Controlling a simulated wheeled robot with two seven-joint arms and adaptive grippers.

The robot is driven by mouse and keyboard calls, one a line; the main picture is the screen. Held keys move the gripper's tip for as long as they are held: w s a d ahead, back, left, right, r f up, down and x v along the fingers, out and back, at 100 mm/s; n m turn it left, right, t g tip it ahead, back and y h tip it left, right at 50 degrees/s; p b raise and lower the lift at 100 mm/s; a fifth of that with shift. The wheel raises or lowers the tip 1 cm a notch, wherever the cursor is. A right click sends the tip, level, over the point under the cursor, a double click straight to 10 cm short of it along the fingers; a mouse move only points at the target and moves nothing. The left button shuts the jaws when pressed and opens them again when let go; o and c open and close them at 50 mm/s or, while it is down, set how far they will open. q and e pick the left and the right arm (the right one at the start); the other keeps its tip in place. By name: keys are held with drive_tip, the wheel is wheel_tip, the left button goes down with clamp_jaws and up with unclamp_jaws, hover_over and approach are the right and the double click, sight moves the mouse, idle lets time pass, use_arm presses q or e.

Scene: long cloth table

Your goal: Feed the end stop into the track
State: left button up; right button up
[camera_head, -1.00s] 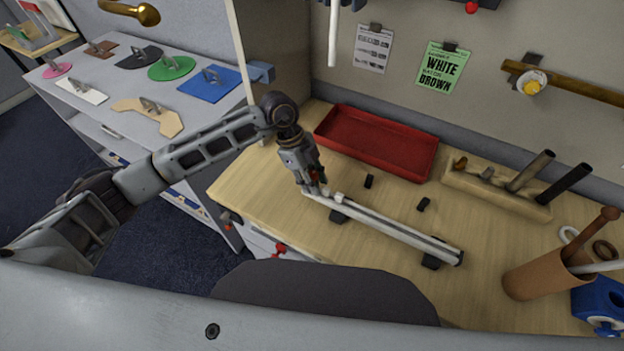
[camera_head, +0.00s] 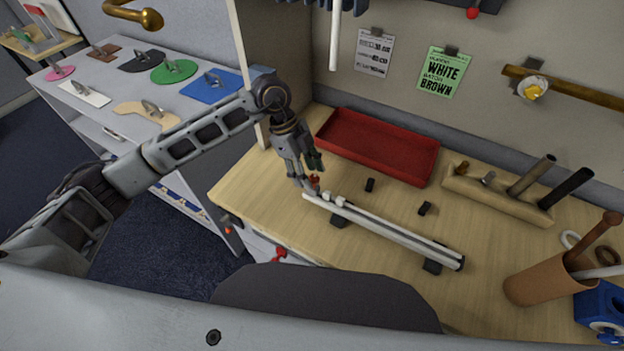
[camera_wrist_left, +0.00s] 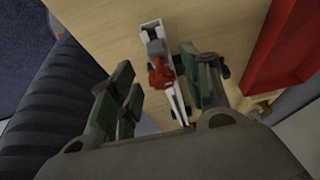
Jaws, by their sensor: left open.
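The track (camera_head: 395,232) is a long pale rail lying on dark supports, running from near my left gripper to the lower right. Small white pieces (camera_head: 341,200) sit on it near its left end. A small red piece (camera_head: 314,183), which looks like the end stop, is at the track's left end. The red piece also shows in the left wrist view (camera_wrist_left: 160,74), between my open fingers and apart from them; whether it is seated in the track I cannot tell. My left gripper (camera_head: 311,176) is open just above that end. My right gripper is not in view.
A red tray (camera_head: 378,143) lies behind the track. Two small black blocks (camera_head: 370,185) (camera_head: 424,208) lie between. A wooden tool rack (camera_head: 497,194) and a brown holder (camera_head: 540,278) stand at the right. The bench's left front corner is clear.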

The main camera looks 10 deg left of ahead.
use_arm(q)
drive_tip(key=v, duration=0.7)
idle(1.3)
